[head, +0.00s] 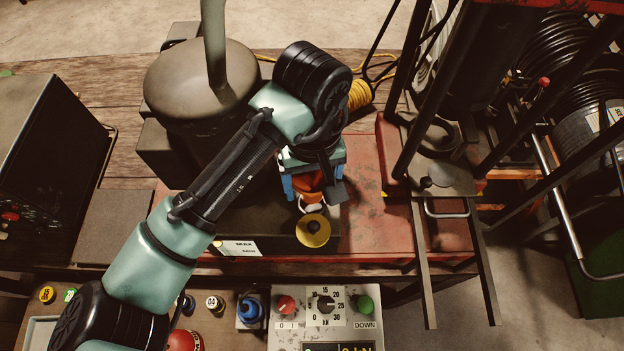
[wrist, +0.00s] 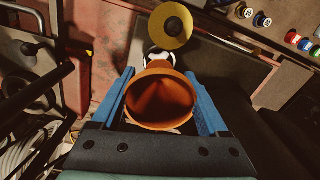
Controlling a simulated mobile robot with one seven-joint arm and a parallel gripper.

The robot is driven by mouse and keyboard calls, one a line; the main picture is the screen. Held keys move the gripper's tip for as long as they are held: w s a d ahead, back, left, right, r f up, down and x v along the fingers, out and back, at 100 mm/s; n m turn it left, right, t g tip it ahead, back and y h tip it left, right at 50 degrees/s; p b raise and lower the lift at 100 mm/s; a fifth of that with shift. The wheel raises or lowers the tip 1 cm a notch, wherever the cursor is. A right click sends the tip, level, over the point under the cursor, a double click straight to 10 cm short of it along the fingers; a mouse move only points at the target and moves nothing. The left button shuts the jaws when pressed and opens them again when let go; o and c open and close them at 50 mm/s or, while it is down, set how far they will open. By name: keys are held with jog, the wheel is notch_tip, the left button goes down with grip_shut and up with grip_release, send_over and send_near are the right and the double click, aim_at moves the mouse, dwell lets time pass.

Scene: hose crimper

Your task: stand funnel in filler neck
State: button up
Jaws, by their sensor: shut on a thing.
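My gripper (wrist: 161,86) has blue fingers on both sides of an orange funnel (wrist: 165,104) and is shut on it. The funnel's wide mouth faces the wrist camera; its spout is hidden. In the head view the funnel (head: 307,188) shows partly beneath my gripper (head: 312,184). A pale ring, the filler neck (head: 310,204), shows just in front of the funnel. A round yellow cap (head: 313,231) with a dark centre is beside the neck.
A control panel (head: 323,304) with knobs is at the front. A grey rounded tank (head: 200,85) stands at the back left, a dark box (head: 45,165) at far left. A black metal frame (head: 440,185) is on the right. The red bench top (head: 378,225) right of the neck is clear.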

aim_at(312, 198)
jog(key=shift+f+b, duration=1.5)
jog(key=shift+f, duration=0.4)
jog(key=shift+s+f, duration=0.15)
jog(key=shift+f, duration=0.05)
jog(key=shift+c, duration=1.4)
jog(key=shift+s+f+b, duration=0.25)
jog(key=shift+f+b, duration=0.2)
jog(key=shift+f, duration=0.05)
grip_shut()
jog(key=shift+f, duration=0.2)
jog(key=o, duration=1.4)
grip_release()
jog(key=shift+w+f, duration=0.1)
jog(key=shift+w, duration=0.2)
jog(key=shift+o, duration=0.5)
jog(key=shift+w, duration=0.2)
jog(key=shift+s+r, duration=0.15)
jog(key=shift+r, duration=0.45)
notch_tip(312, 198, up, 12)
jog(key=shift+b, duration=0.45)
